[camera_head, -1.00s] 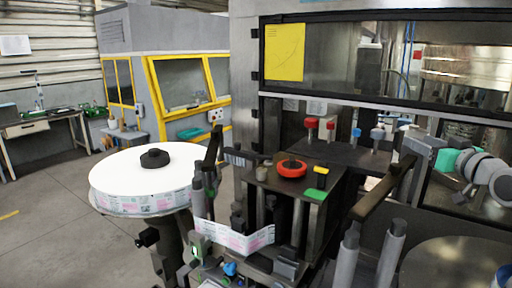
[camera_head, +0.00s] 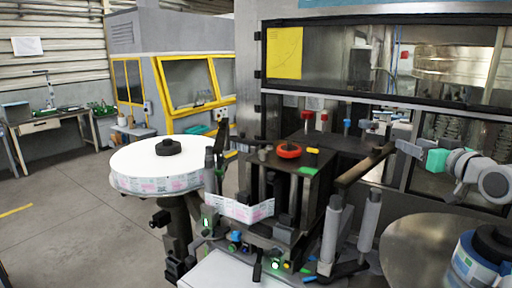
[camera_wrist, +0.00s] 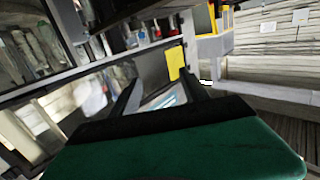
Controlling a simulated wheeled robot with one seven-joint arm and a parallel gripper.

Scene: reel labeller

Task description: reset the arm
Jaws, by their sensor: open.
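My arm reaches in from the right edge of the head view. My gripper (camera_head: 403,147), with a teal body, points left in front of the machine's glass front. In the wrist view my gripper (camera_wrist: 162,72) shows two dark fingers standing apart beyond the green body. Nothing shows between the fingers, so it is open and empty. The gripper appears clear of the labeller (camera_head: 310,175), though its exact distance cannot be told.
A white label reel (camera_head: 140,168) stands at the left of the labeller. Another reel (camera_head: 475,262) sits on a round metal table (camera_head: 410,250) at lower right. Grey posts (camera_head: 330,235) rise near the front. Open floor (camera_head: 70,235) lies at left.

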